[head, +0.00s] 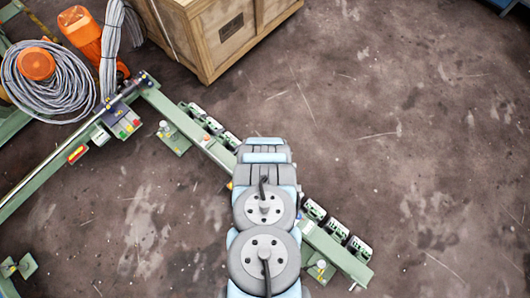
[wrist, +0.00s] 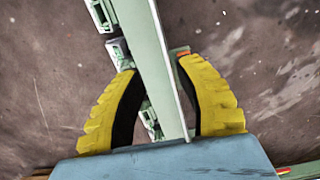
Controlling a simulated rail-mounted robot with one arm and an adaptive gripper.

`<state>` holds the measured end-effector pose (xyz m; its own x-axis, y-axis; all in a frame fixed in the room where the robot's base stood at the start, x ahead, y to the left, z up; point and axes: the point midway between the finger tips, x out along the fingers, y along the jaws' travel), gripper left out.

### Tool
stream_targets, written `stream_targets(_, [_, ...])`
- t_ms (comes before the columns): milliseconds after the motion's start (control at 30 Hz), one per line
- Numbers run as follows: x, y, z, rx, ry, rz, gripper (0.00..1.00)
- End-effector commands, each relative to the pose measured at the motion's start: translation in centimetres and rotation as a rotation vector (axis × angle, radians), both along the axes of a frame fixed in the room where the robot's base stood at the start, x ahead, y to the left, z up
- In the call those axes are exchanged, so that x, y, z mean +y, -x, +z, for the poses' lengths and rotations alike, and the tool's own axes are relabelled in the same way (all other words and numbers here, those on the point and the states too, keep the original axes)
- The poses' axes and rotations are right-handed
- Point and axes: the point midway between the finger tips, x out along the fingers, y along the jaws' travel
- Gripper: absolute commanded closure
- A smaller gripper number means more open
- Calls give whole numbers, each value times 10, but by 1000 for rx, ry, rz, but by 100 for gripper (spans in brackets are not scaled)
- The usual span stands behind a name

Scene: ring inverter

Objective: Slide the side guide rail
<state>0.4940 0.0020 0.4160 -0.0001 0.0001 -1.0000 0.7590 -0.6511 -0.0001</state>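A long pale green rail (head: 196,134) runs diagonally from upper left to lower right in the head view, with small dark and green roller blocks along its upper side. My arm covers the middle of it. My gripper is hidden under the arm in that view. In the wrist view, my gripper (wrist: 158,66) has its two yellow fingers apart, one on each side of the green rail (wrist: 160,85). The fingertips are close to the rail's edges, but contact is not clear. Lower down, gaps show between the dark inner pads and the rail.
A wooden crate (head: 224,38) stands at the top. An orange motor (head: 82,32) and a coil of grey cable (head: 45,85) are at upper left. Another green beam (head: 62,165) with a metal rod runs toward lower left. The concrete floor at right is clear.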

Motion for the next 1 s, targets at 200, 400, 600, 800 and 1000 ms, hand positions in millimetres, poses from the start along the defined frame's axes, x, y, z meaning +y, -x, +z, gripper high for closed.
stream_targets(200, [0,0,-10,1,0,0,65])
stream_targets(400, [0,0,-32,1,1,-2,65])
stream_targets(600, [0,-2,-58,-4,0,0,65])
stream_targets(800, [0,0,-79,-1,1,-1,65])
stream_targets(1000, [0,0,-99,-1,1,-1,65])
